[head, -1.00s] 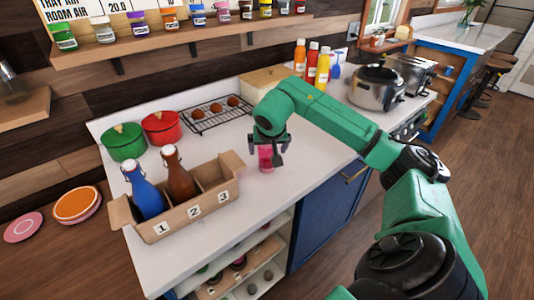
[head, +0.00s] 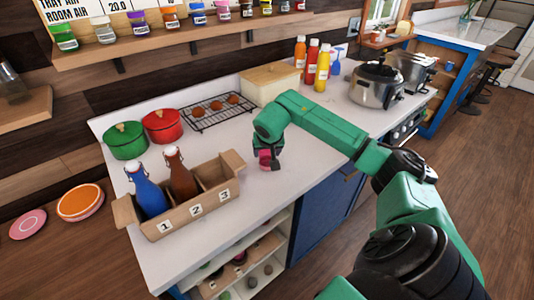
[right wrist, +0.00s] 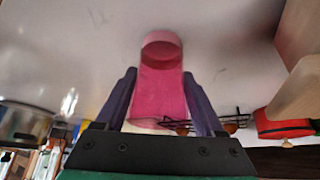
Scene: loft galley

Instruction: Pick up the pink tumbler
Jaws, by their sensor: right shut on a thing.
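The pink tumbler (head: 265,160) is at the middle of the white counter, partly hidden by my right gripper (head: 268,157). In the right wrist view the tumbler (right wrist: 160,90) sits between the two dark fingers of the right gripper (right wrist: 163,95), which is shut on it. I cannot tell whether its base touches the counter. My left gripper is not in view.
A cardboard carrier (head: 190,225) with a blue bottle (head: 148,192) and a brown bottle (head: 181,178) stands to the left. Behind are a green pot (head: 125,141), a red pot (head: 162,126) and a wire rack (head: 215,113). The counter (head: 275,190) is clear near the tumbler.

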